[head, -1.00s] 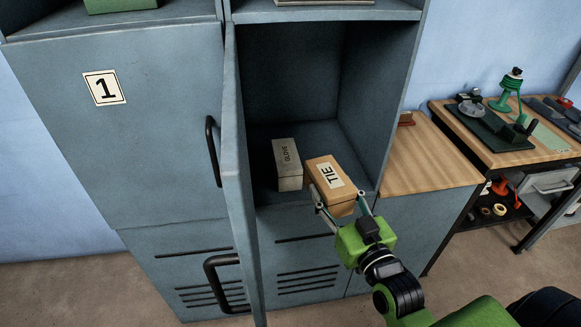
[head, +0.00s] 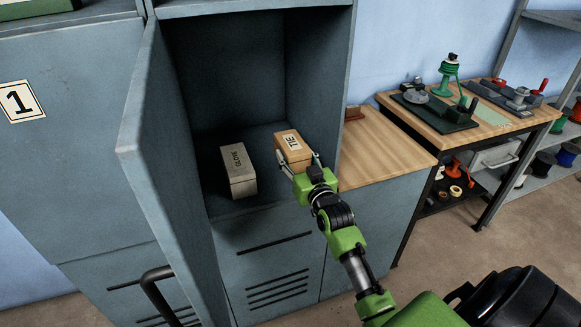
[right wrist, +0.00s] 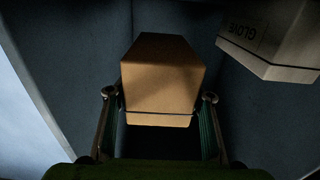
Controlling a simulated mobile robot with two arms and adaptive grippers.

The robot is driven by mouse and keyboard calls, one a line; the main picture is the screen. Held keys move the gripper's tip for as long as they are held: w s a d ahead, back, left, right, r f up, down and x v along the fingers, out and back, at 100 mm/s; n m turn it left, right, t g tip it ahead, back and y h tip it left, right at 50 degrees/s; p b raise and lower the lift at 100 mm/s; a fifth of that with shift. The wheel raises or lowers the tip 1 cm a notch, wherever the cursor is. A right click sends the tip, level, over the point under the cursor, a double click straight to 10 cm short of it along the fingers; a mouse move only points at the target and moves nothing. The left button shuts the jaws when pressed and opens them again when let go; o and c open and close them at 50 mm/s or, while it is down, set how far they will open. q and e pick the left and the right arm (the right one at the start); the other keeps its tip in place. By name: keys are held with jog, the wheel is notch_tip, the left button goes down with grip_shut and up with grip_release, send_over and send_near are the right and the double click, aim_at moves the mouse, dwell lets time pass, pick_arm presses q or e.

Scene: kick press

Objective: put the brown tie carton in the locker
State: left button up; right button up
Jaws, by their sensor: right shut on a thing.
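The brown tie carton (head: 293,148) is inside the open locker (head: 222,262), on the right side of its compartment. Its TIE label faces up. My right gripper (head: 299,164) reaches in from the front with its fingers on either side of the carton, shut on it. In the right wrist view the carton (right wrist: 160,80) sits between the two fingers (right wrist: 158,110). I cannot tell whether its underside touches the locker floor. My left gripper is not in view.
A grey glove carton (head: 238,170) stands in the same compartment, left of the tie carton with a small gap. The open locker door (head: 165,150) stands to the left. A wooden worktop (head: 385,150) adjoins the locker on the right.

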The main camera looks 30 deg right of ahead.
jog(key=w+f, duration=0.2)
jog(key=shift+w+d+f, duration=0.2)
jog(key=shift+d+f, duration=0.05)
jog(key=shift+f, duration=1.65)
jog(key=shift+f, duration=0.1)
jog(key=o, duration=1.3)
jog(key=shift+f, duration=0.1)
